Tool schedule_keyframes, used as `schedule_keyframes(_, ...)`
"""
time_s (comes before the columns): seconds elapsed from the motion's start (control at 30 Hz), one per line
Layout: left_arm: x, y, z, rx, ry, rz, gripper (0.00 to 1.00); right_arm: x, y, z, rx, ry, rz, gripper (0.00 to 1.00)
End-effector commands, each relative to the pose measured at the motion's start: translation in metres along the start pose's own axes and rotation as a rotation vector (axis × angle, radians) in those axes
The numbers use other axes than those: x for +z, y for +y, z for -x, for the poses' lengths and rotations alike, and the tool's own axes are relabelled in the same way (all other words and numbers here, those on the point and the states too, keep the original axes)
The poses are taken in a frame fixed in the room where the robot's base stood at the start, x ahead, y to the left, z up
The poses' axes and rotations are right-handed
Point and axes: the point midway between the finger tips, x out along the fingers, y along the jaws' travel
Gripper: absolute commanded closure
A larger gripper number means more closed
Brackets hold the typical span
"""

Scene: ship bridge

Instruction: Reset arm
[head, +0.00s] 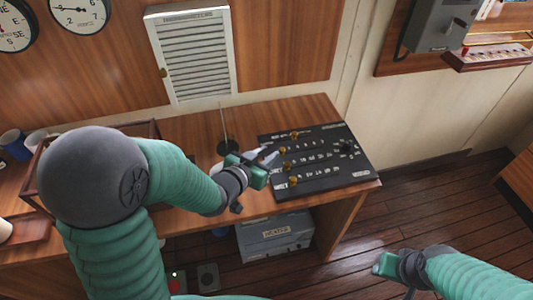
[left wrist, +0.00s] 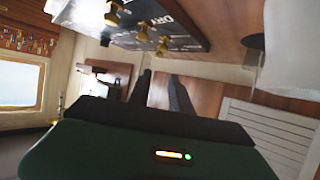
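A black control panel (head: 330,178) with white lettering and several brass knobs lies on the wooden desk (head: 190,128). It also shows at the top of the left wrist view (left wrist: 190,22). My left gripper (head: 271,154) is at the panel's left edge in the head view, near the brass knobs. In the left wrist view its two dark fingers (left wrist: 160,90) stand apart with nothing between them. I cannot tell its exact height over the panel. My right gripper (head: 382,264) is low at the right, over the floor and away from the desk. Its fingers are not clearly visible.
A thin rod on a dark round base (head: 228,147) stands behind my left gripper. Cups (head: 15,145) and a wooden tray frame (head: 145,129) are at the left. A grey box (head: 275,235) sits below the desk. The floor (head: 430,210) at right is clear.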

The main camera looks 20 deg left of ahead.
Motion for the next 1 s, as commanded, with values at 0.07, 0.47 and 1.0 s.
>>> schedule_keyframes(0.07, 0.0, 0.0, 0.001, 0.0, 0.001, 0.0, 0.75, 0.0, 0.0, 0.0, 0.0, 0.0, 0.0, 0.58)
schedule_keyframes(0.47, 0.002, -0.001, 0.001, -0.006, -0.015, -0.001, 0.75, 0.0, 0.0, 0.001, 0.0, 0.0, 0.0, 0.58)
schedule_keyframes(1.0, 0.13, 0.019, 0.132, -0.132, -0.916, 0.145, 0.75, -0.004, 0.0, 0.015, 0.0, 0.0, 0.0, 0.58)
